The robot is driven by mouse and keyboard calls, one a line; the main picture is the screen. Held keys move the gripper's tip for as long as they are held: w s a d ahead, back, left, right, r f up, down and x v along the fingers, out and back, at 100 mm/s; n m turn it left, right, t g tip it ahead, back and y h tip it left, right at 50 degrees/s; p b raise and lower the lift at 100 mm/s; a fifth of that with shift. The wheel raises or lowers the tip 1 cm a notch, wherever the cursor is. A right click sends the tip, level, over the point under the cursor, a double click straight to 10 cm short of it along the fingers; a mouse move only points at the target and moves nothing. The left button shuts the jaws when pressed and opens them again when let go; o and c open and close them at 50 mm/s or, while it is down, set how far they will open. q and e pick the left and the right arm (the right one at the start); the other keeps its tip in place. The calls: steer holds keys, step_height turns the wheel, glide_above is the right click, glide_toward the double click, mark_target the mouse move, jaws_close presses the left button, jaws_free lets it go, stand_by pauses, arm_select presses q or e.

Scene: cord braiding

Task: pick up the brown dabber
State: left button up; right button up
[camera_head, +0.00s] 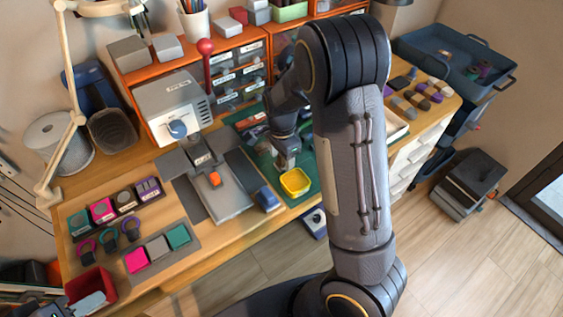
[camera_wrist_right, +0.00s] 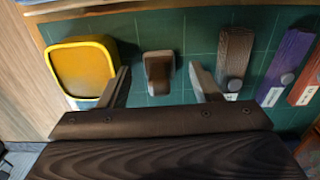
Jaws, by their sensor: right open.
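A small brown block with a grey face, which looks like the brown dabber (camera_wrist_right: 158,72), stands on the green mat (camera_wrist_right: 200,40) in the right wrist view. My right gripper (camera_wrist_right: 163,84) is open, with one finger on each side of the dabber and visible gaps between. In the head view my right gripper (camera_head: 288,163) points down at the mat beside the yellow dish; the dabber is hard to make out there. What looks like my left gripper (camera_head: 92,303) is at the lower left by the red bin, too small to read its jaws.
The yellow dish (camera_wrist_right: 82,68) stands close left of my right gripper's left finger. A brown strip (camera_wrist_right: 236,52) and a purple strip (camera_wrist_right: 287,55) lie to the right. A grey press (camera_head: 175,108) and drawers (camera_head: 238,75) stand behind the worktop.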

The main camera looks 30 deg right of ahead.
steer(key=shift+f, duration=0.5)
steer(key=c, duration=1.1)
steer(key=shift+o, duration=0.2)
steer(key=shift+r, duration=0.15)
